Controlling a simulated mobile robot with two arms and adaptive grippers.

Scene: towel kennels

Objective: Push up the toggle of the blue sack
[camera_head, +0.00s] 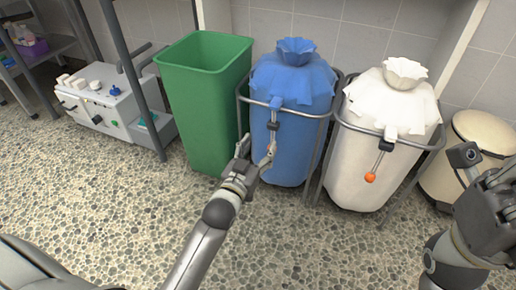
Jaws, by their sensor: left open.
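The blue sack (293,110) stands upright in a metal frame, its top gathered into a ruffled neck. A strap hangs over its front, with the dark toggle (273,126) high on a thin cord below it. My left gripper (258,152) is open in front of the blue sack, just below the toggle, with its fingers beside the lower cord. The cord's lower end is hidden at the fingers, and I cannot tell whether they touch it. My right gripper (478,168) is at the right edge, partly cut off; its finger opening is unclear.
A white sack (375,130) in a similar frame (333,160) stands to the right, its cord ending in an orange ball (370,177). A green bin (203,100) stands close on the left. A cream bin (484,140) is far right. The pebbled floor in front is clear.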

